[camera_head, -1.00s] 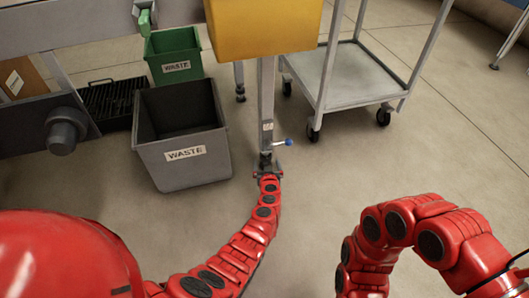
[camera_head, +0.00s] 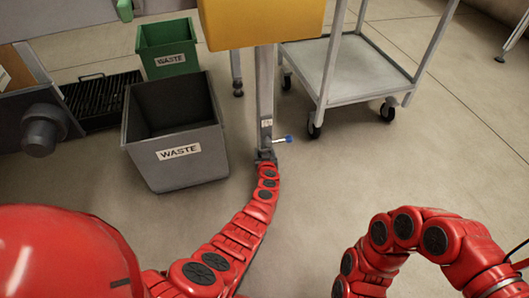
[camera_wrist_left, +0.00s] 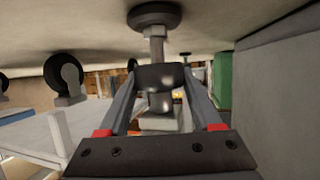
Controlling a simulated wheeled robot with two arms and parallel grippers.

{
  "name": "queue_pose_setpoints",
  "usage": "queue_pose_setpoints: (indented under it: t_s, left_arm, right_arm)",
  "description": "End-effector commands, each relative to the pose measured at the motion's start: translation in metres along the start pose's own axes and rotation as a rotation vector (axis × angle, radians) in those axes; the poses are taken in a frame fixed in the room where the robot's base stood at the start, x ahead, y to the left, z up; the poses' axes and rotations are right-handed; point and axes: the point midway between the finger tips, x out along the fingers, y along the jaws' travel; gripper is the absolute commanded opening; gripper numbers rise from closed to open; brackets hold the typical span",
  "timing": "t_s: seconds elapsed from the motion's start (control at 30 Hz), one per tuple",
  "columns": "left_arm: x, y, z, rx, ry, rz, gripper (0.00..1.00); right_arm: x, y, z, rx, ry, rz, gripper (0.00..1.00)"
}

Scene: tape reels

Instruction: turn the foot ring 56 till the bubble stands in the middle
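The foot ring (camera_wrist_left: 158,77) is a dark collar on a threaded stem above a round black foot pad (camera_wrist_left: 155,14) in the left wrist view, which looks upside down. My left gripper (camera_wrist_left: 159,72) has a fingertip against each side of the ring, with no gap that I can see. In the head view my left gripper (camera_head: 265,158) is at the bottom of the grey leg (camera_head: 265,95) under the yellow box (camera_head: 262,20). The ring is hidden there. No number and no bubble can be made out. My right arm is bent at lower right; its gripper is out of frame.
A grey waste bin (camera_head: 180,165) stands close left of the leg, with a green waste bin (camera_head: 168,60) behind it. A wheeled cart (camera_head: 350,85) stands at the right. The floor in front is clear.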

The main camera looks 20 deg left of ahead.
Motion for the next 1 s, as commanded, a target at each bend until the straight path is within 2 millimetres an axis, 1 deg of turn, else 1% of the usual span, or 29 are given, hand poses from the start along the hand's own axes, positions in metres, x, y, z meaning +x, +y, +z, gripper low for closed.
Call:
queue_pose_setpoints:
  t_s: [0.03,0.17,0.2,0.27,0.3,0.63,0.83,1.0]
  left_arm:
    - [0.0000,0.0000,0.0000,0.000,0.000,0.000,0.54]
    - [0.0000,0.0000,0.0002,0.000,0.000,0.000,0.31]
    - [0.0000,0.0000,0.0002,0.000,0.000,0.000,0.24]
    - [0.0000,-0.0001,0.0003,0.000,0.000,0.000,0.13]
    - [0.0000,0.0000,0.0002,0.000,0.000,0.000,0.10]
    - [0.0002,-0.0031,0.0021,0.024,-0.002,0.049,0.10]
    - [0.0004,-0.0028,-0.0006,0.069,0.002,0.165,0.10]
    - [0.0002,-0.0021,-0.0020,0.129,0.001,0.306,0.10]
  right_arm:
    - [0.0000,0.0000,0.0000,0.000,0.000,0.000,0.60]
    - [-0.0001,0.0000,0.0000,0.000,0.000,0.000,0.60]
    - [-0.0001,0.0000,0.0000,0.000,0.000,0.000,0.60]
    - [-0.0001,0.0000,0.0000,0.000,0.000,0.000,0.60]
    - [0.0000,0.0000,-0.0001,0.000,0.000,0.000,0.60]
    - [0.0000,0.0000,0.0002,0.002,0.001,0.002,0.60]
    - [0.0006,-0.0004,0.0015,0.008,0.007,0.009,0.60]
    - [0.0021,-0.0016,0.0052,0.027,0.023,0.028,0.60]
